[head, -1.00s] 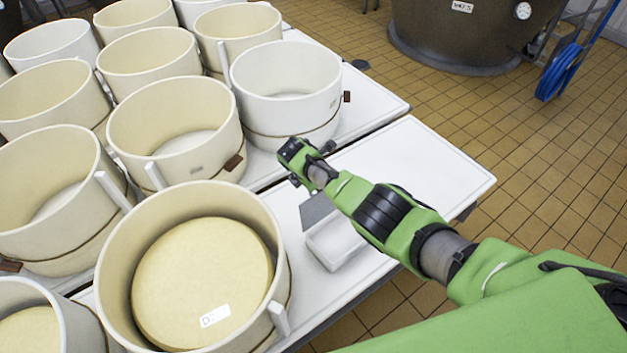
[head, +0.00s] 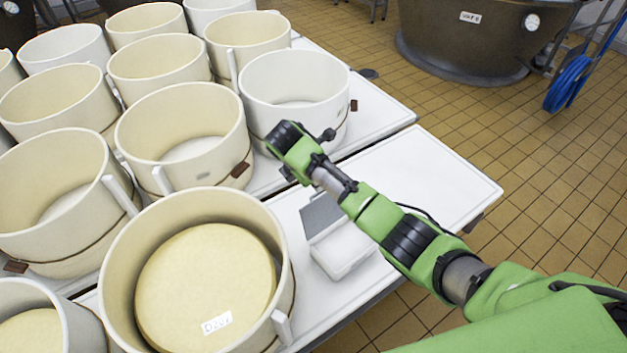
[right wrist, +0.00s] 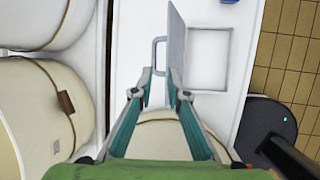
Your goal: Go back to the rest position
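My right gripper (head: 274,158) hangs over the white table at the front right of the vats, near the white-walled mould. The right wrist view shows its two teal fingers with the tips (right wrist: 160,72) apart, and I see nothing held between them. Below it a small white box (head: 345,250) sits on the table with a grey panel (head: 322,214) at its side. The right wrist view also shows the box (right wrist: 208,60), and the grey panel (right wrist: 176,45) with a handle on it. My left gripper is not in view.
Several round cream moulds (head: 182,135) crowd the tables at the left. The nearest holds a yellow cheese (head: 205,280) with a label. The table's right part (head: 430,180) is bare. A large vat (head: 470,45) and a blue hose (head: 568,85) stand beyond on the tiled floor.

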